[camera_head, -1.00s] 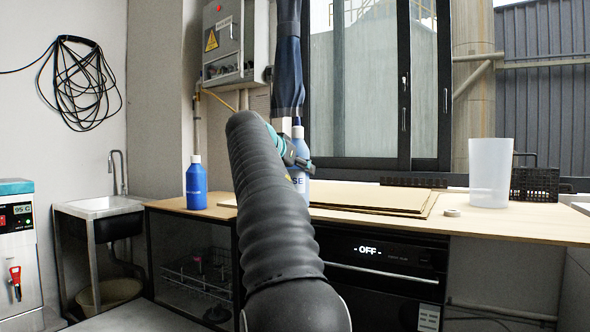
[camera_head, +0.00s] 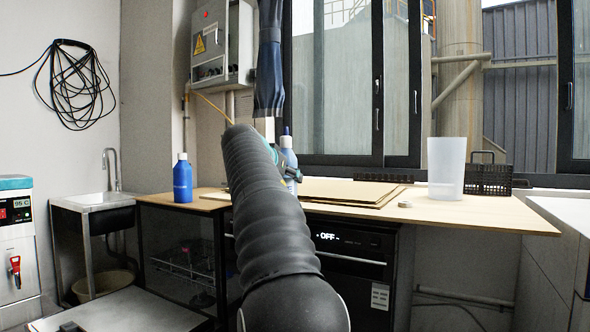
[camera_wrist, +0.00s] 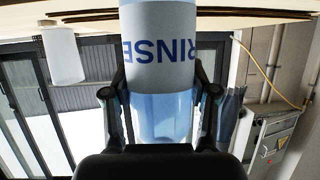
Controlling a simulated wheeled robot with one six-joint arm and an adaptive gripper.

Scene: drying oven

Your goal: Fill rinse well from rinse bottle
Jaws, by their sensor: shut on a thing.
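The rinse bottle (camera_wrist: 160,85) fills the middle of the wrist view. It has a pale upper band with the word RINSE, upside down in that view, and a blue part between my fingers. My gripper (camera_wrist: 163,105) is shut on it, one finger on each side. In the head view, the bottle (camera_head: 288,155) shows partly behind my arm, roughly upright with its cap upward, and my gripper (camera_head: 290,171) is mostly hidden. I cannot make out the rinse well in either view.
A blue bottle (camera_head: 182,181) stands left on the wooden counter (camera_head: 480,213). A translucent container (camera_head: 446,168), a black crate (camera_head: 488,176) and flat boards (camera_head: 340,191) are on its right part. A sink (camera_head: 98,201) is at left. An oven reading OFF (camera_head: 350,244) sits underneath.

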